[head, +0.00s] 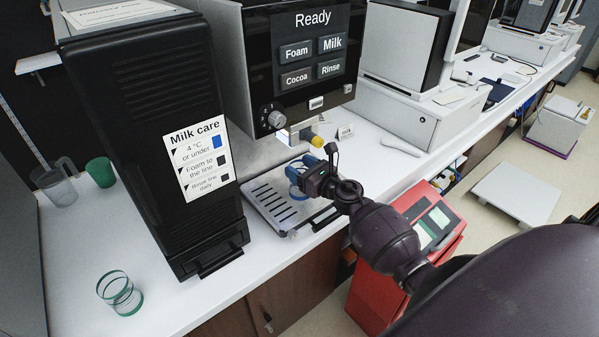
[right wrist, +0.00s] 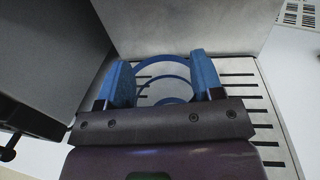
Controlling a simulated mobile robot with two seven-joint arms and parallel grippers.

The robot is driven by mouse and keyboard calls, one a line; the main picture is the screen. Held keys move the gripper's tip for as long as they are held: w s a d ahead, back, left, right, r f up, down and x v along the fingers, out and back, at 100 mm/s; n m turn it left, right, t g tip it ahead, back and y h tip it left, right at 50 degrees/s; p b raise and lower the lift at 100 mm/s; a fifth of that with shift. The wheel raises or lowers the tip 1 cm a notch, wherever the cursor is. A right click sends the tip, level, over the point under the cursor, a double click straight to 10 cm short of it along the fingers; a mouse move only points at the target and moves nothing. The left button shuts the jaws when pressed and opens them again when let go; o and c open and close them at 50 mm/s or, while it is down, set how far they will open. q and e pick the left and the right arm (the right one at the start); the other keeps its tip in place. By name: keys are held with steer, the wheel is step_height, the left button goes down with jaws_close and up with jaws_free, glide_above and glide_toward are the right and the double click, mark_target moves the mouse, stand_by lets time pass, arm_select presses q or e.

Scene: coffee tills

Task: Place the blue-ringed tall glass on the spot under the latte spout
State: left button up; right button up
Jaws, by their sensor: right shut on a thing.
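My right gripper (head: 308,172) reaches over the drip tray of the coffee machine and is shut on the blue-ringed glass (head: 294,174). In the right wrist view the glass (right wrist: 163,80) is clear with blue rings and sits between the two blue fingers (right wrist: 163,82). The slotted drip tray (head: 268,206) lies beneath it; I cannot tell whether the glass touches the tray. A spout with a yellow tip (head: 317,141) hangs from the machine, behind and above the gripper. No label saying latte is readable. My left gripper is not in view.
A black milk cooler (head: 150,130) stands close left of the tray. A green-ringed glass (head: 120,294), a green cup (head: 101,172) and a clear jug (head: 56,186) stand on the white counter. The machine's display panel (head: 312,45) is above. A red unit (head: 425,225) stands below the counter edge.

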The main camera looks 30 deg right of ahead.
steer(key=shift+w+f, duration=0.2)
steer(key=shift+w, duration=0.05)
steer(key=shift+f, duration=0.15)
steer(key=o, duration=1)
steer(key=shift+o, duration=1)
